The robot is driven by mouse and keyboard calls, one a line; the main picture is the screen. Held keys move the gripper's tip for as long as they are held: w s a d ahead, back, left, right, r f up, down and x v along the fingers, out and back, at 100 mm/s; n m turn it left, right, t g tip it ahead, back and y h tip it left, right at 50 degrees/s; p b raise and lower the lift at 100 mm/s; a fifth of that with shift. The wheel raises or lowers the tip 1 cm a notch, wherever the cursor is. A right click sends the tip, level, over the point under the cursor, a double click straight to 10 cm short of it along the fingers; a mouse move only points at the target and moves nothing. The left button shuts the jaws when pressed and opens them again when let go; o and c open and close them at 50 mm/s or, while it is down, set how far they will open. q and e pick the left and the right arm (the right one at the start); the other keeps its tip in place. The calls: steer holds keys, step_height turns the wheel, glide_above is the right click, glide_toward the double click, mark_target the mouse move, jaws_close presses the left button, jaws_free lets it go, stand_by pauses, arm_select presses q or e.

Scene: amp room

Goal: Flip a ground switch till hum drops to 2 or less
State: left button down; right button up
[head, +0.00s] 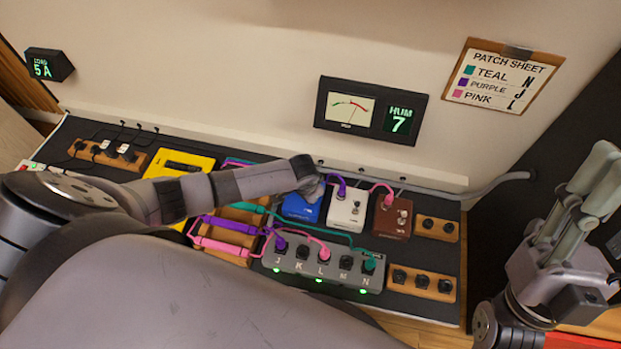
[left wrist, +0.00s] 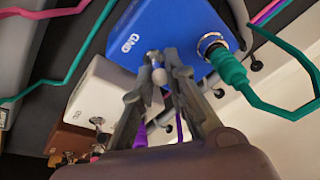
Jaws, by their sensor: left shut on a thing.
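The blue pedal (head: 302,207) stands on the board, partly hidden by my left arm. In the left wrist view, the blue pedal (left wrist: 165,35) is marked GND and has a teal plug in its side. My left gripper (left wrist: 160,72) is shut on the pedal's small ground switch (left wrist: 157,72); which way the switch points is unclear. The hum display (head: 400,120) reads 7, beside a needle meter (head: 348,108). A white pedal (head: 347,207) and a brown pedal (head: 393,216) stand to its right. My right gripper (head: 578,195) is raised at the right, away from the pedals.
A grey patch box (head: 325,268) has purple in J, pink in L and teal in N, with green lights. The patch sheet (head: 500,75) hangs on the wall. The load display (head: 48,65) reads 5 A. Wooden socket blocks (head: 422,283) and a yellow pedal (head: 180,162) crowd the board.

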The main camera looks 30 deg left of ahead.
arm_select(q)
steer(key=shift+s+r+t+p, duration=0.1)
steer(key=shift+s+t+p, duration=0.1)
steer(key=shift+t+p, duration=0.4)
steer(key=shift+s+d+t+y+p, duration=0.1)
steer(key=shift+s+t+y+p, duration=0.2)
steer(key=shift+t+p, duration=0.5)
steer(key=shift+s+f, duration=0.15)
steer(key=shift+f, duration=0.1)
arm_select(e)
steer(key=w+a+f+g+h, duration=0.1)
steer(key=w+f+g+h, duration=0.3)
steer(key=w+f+g, duration=0.65)
arm_select(q)
steer(key=shift+t, duration=0.4)
steer(key=shift+s+f+t+y+b, duration=0.15)
steer(key=shift+s+t+y+b, duration=0.15)
steer(key=shift+t+b, duration=0.4)
steer(key=shift+t, duration=0.3)
arm_select(e)
step_height(320, 180, up, 6)
steer(key=s+t+y, duration=0.2)
steer(key=t, duration=0.3)
steer(key=shift+s+a, duration=0.15)
steer(key=shift+s, duration=0.25)
arm_select(q)
steer(key=c, duration=1.6)
jaws_free()
steer(key=shift+d, duration=0.1)
